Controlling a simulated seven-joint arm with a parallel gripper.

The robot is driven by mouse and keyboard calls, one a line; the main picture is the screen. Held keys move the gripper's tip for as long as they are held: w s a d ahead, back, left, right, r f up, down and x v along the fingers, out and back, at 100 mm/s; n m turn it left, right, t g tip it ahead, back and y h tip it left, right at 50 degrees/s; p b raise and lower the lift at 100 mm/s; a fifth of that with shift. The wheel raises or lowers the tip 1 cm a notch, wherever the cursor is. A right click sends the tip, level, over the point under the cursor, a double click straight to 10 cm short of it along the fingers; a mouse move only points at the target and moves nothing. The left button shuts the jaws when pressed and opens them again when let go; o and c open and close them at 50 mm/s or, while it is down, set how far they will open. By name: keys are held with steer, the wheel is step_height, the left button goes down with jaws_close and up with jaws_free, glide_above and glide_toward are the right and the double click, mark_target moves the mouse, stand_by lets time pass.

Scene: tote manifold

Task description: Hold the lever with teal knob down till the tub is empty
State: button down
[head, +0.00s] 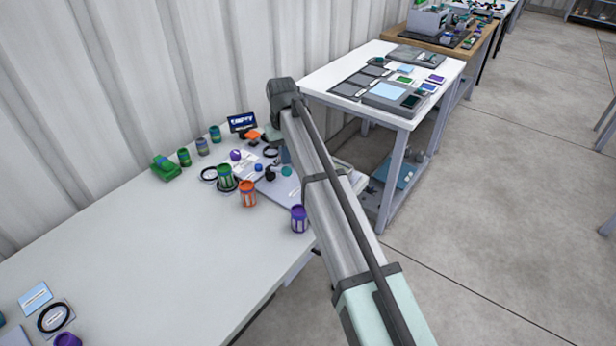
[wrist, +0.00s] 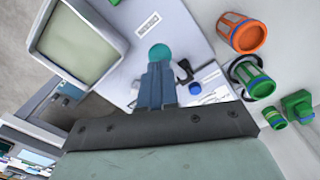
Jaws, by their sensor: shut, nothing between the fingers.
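The teal knob (head: 287,171) of the lever shows just below my gripper (head: 284,156) in the head view. In the wrist view the teal knob (wrist: 160,52) sits right at the tips of my shut, empty fingers (wrist: 157,68). I cannot tell whether they touch it or how far the lever is down. A pale tub (wrist: 76,44) with a flat grey-green inside is at the upper left of the wrist view. I cannot tell whether that is liquid or bare bottom. My arm hides most of the tub in the head view.
A small dark screen (head: 242,122) at the back shows white letters that seem to read "EMPTY". A blue knob (wrist: 195,88) is beside my fingers. An orange container (head: 248,194), a green container (head: 226,178) and a purple container (head: 299,218) stand nearby. The table's left part is mostly clear.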

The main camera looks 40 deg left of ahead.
mark_target(286, 169)
steer(key=shift+f, duration=0.25)
steer(key=shift+f, duration=2.5)
steer(key=shift+r, duration=0.15)
stand_by(2.8)
steer(key=shift+r, duration=2.6)
steer(key=shift+w, duration=0.1)
